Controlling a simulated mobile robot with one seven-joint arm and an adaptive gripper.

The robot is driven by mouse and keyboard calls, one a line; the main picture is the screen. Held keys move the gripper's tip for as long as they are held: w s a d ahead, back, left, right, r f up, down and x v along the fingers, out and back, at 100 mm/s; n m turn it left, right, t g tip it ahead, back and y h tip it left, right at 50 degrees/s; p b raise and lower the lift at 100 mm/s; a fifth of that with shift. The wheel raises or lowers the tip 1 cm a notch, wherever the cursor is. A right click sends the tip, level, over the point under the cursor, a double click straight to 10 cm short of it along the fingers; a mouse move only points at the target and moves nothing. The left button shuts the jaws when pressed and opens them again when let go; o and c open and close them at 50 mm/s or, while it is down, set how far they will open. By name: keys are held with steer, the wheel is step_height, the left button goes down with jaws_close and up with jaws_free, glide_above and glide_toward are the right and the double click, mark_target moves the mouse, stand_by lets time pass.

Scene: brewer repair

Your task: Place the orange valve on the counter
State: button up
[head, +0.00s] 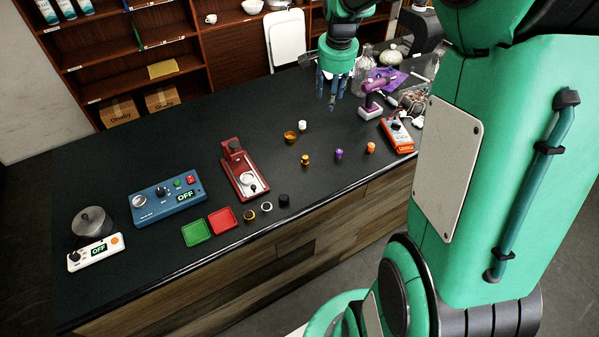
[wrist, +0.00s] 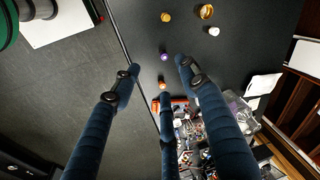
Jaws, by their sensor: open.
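The orange valve (head: 370,147) is a small piece standing on the dark counter (head: 150,170), near its front edge and left of an orange-and-white device. It also shows in the wrist view (wrist: 162,86), between my spread fingers, with nothing touching it. A purple valve (head: 339,154) and a gold-yellow valve (head: 305,160) stand to its left in the head view. My gripper (head: 332,95) is open and empty. It hangs above the back part of the counter, and its blue fingers spread wide in the wrist view (wrist: 158,72).
A gold cup (head: 290,137) and a white piece (head: 302,125) stand behind the valves. The orange-and-white device (head: 397,135), a purple tool (head: 372,100) and clutter crowd the right. Red (head: 222,219) and green (head: 196,233) trays lie at front left. The back left counter is clear.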

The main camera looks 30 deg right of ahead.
steer(key=s+a+r+n+t, duration=0.1)
steer(key=s+a+r+n, duration=0.25)
steer(key=s+a, duration=0.35)
steer(key=s+a+r+n+t, duration=0.1)
steer(key=s+a+r+n, duration=0.3)
steer(key=a, duration=0.5)
steer(key=s+a+n, duration=0.2)
steer(key=s+a, duration=0.3)
steer(key=s, duration=0.3)
steer(key=s+a+n+t+y, duration=0.1)
steer(key=s+a+n, duration=0.2)
steer(key=s+a, duration=0.2)
steer(key=s, duration=0.3)
steer(key=shift+a+t, duration=0.2)
steer(key=shift+t, duration=0.1)
steer(key=shift+f, duration=0.1)
step_height(320, 180, down, 9)
steer(key=b, duration=0.9)
